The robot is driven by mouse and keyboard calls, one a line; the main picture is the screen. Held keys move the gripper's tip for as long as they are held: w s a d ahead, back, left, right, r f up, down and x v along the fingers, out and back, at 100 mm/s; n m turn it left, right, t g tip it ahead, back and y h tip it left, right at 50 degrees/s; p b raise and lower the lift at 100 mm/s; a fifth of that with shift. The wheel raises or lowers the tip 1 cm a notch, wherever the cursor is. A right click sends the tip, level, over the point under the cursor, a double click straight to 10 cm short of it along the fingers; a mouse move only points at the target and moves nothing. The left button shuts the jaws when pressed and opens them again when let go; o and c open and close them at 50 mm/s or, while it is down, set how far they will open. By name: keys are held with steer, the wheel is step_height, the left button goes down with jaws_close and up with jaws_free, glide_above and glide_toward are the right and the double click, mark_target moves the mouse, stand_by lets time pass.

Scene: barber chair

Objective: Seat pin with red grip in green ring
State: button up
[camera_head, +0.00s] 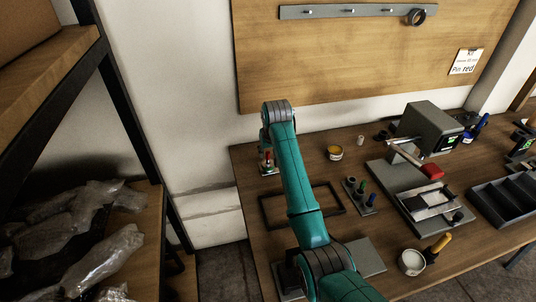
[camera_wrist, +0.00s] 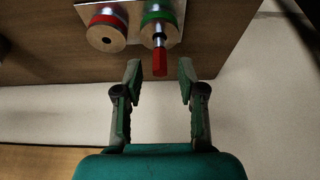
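In the wrist view, the pin with the red grip (camera_wrist: 159,62) points out from the green ring (camera_wrist: 158,16), its metal shank toward the hole. How deep it sits I cannot tell. The green ring is around a round wooden piece on a pale plate (camera_wrist: 130,10). My gripper (camera_wrist: 159,76) is open, one finger on each side of the red grip, with visible gaps on both sides. In the head view, my arm partly hides the gripper and the plate at the table's far left corner; a bit of red (camera_head: 268,156) shows there.
A red ring (camera_wrist: 106,25) on a similar wooden piece is beside the green one. On the table are a dark rectangular frame (camera_head: 265,212), a holder with coloured grips (camera_head: 361,197), an orange-filled cup (camera_head: 335,152) and a grey machine (camera_head: 425,125). The wall board stands behind.

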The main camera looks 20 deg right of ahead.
steer(key=v, duration=0.9)
steer(key=shift+r, duration=0.3)
steer(key=shift+s, duration=0.15)
